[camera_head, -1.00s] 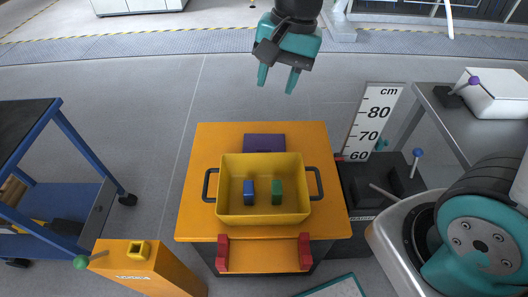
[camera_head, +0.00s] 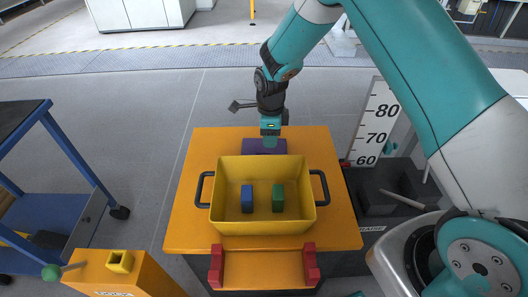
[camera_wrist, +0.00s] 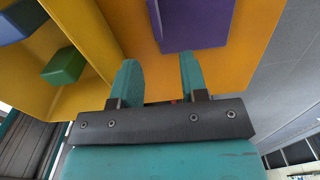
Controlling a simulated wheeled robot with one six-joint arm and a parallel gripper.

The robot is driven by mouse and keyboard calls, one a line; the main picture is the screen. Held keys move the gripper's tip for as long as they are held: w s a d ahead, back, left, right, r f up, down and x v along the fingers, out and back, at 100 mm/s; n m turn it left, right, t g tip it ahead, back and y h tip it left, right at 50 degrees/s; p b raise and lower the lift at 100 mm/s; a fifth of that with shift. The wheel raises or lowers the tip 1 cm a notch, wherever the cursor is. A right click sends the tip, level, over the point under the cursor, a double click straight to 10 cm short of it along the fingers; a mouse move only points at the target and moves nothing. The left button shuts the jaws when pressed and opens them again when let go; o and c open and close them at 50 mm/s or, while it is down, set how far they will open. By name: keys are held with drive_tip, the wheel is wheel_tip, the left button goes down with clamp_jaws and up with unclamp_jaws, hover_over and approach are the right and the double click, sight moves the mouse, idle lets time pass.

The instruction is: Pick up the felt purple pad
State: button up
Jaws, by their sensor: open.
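The felt purple pad (camera_head: 250,146) lies flat on the orange table top (camera_head: 188,200), behind the yellow bin (camera_head: 266,226). It also shows in the wrist view (camera_wrist: 208,22) at the top, on the orange surface. My gripper (camera_head: 270,143) points down over the pad and covers part of it in the head view. In the wrist view my gripper's two teal fingers (camera_wrist: 158,75) are apart with nothing between them. The right fingertip appears close to the pad's near edge. Whether it touches the pad I cannot tell.
The yellow bin has black side handles and holds a blue block (camera_head: 247,199) and a green block (camera_head: 278,198). Its wall (camera_wrist: 98,38) is close left of my fingers in the wrist view. A cm scale board (camera_head: 374,125) stands at the right. A blue cart (camera_head: 60,190) stands left.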

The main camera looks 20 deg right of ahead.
sight(270, 153)
wheel_tip(270, 153, down, 8)
drive_tip(key=shift+s+r, duration=0.1)
idle(0.4)
drive_tip(key=shift+c, duration=0.2)
clamp_jaws()
